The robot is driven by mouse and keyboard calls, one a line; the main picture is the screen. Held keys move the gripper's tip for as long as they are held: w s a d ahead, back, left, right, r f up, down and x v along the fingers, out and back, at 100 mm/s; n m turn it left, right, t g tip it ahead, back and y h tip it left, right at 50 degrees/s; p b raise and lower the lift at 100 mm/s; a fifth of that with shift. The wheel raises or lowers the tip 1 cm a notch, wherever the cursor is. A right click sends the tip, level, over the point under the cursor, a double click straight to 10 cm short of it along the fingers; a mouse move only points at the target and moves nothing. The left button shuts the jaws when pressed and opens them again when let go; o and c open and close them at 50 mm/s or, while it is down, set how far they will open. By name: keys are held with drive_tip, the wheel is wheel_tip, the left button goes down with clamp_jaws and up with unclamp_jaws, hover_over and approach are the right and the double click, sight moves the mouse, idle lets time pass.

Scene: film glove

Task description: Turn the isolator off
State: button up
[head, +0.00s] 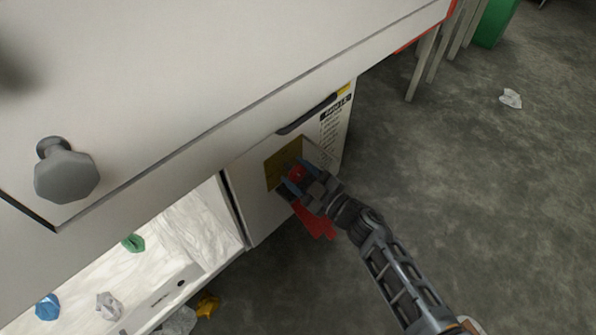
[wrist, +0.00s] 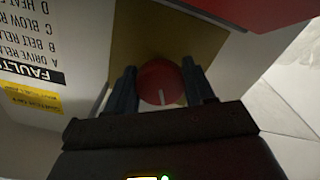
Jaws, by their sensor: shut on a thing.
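The isolator is a round red knob (head: 296,173) on a yellow plate (head: 272,178), on the face of a pale cabinet. In the wrist view the knob (wrist: 160,82) has a white mark pointing toward the bottom of the picture, and the yellow plate (wrist: 165,35) lies behind it. My gripper (head: 294,180) is at the plate, with its two blue-grey fingers on either side of the knob; they also show in the wrist view (wrist: 160,90). It is shut on the knob. The fingers hide part of the knob in the head view.
A red piece (head: 315,222) shows just below my gripper. A dark handle (head: 306,115) and a printed label panel (head: 335,122) are beside the plate. An open tray (head: 205,225) with crumpled film is at left. The grey floor at right is mostly clear.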

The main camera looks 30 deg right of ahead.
drive_tip(key=n, duration=0.6)
drive_tip(key=shift+d+f, duration=0.1)
drive_tip(key=n+b, duration=0.1)
drive_tip(key=n, duration=0.5)
drive_tip(key=shift+d, duration=0.1)
idle(0.5)
drive_tip(key=o, duration=1)
drive_tip(key=shift+r, duration=0.2)
drive_tip(key=shift+p+v, duration=0.85)
drive_tip(key=shift+v, duration=3)
drive_tip(key=shift+s, duration=0.1)
